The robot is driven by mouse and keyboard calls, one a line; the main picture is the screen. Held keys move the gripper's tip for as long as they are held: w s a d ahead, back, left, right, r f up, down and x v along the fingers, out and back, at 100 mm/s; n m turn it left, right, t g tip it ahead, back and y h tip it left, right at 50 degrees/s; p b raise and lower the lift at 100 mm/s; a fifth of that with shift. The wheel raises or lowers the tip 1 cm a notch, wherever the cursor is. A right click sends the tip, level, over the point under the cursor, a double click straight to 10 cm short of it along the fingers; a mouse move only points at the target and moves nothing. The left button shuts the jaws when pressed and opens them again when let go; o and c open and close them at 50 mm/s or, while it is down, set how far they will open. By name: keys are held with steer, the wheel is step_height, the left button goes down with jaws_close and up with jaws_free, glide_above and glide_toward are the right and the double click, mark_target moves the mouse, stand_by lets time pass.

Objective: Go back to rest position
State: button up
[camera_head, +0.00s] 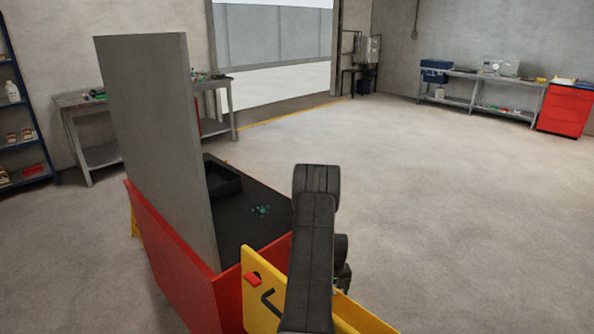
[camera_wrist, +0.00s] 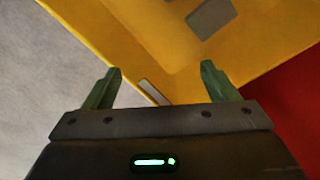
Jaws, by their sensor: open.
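My gripper (camera_wrist: 160,85) shows in the wrist view with its two green fingers spread apart and nothing between them. A yellow panel (camera_wrist: 150,40) lies beyond the fingertips, with a grey patch on it and a red surface at the right. In the head view my dark arm rises in front of the yellow panel (camera_head: 262,295) and hides part of it. The gripper itself is mostly hidden behind the arm there; a bit of green shows low beside the arm.
A red cart (camera_head: 175,265) with a black top, a black tray (camera_head: 222,180), small green pieces (camera_head: 260,211) and a tall grey panel (camera_head: 160,140) stands left of my arm. Workbenches (camera_head: 475,88) and a red cabinet (camera_head: 566,110) line the back wall. The floor at right is clear.

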steer(key=w+r+m+p, duration=0.1)
steer(key=w+r, duration=0.2)
steer(key=r, duration=0.3)
steer(key=w+r+m+p, duration=0.1)
steer(key=w+r+p, duration=0.1)
steer(key=w+r, duration=0.2)
steer(key=w+d+r+m+p, duration=0.1)
steer(key=w+r, duration=0.2)
steer(key=r, duration=0.6)
steer(key=shift+w+r, duration=0.4)
